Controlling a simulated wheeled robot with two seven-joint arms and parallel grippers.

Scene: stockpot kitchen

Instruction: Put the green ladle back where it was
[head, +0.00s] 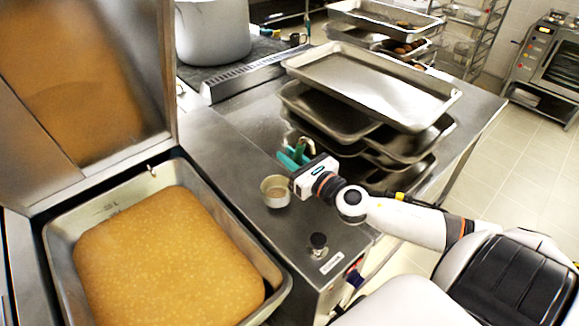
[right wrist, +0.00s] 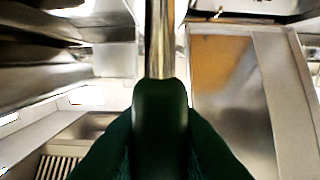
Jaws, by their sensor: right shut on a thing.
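My right gripper (head: 288,160) is shut on the green handle of the ladle (head: 302,146), over the steel counter between the large pan and the stacked trays. In the right wrist view the dark green handle (right wrist: 160,112) lies between the fingers, and its bright metal shaft runs on to the top of the picture. The ladle's bowl is not clear in either view. A small round metal cup (head: 275,191) shows just left of the gripper; I cannot tell whether it is joined to the ladle. My left gripper is not in view.
A large tilting pan (head: 272,280) of orange-brown food, its lid (head: 170,70) raised, fills the left. Stacked steel trays (head: 440,92) stand close right of my gripper. A big stockpot (head: 212,35) stands behind. A black knob (head: 318,241) sits on the counter (head: 225,150) in front.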

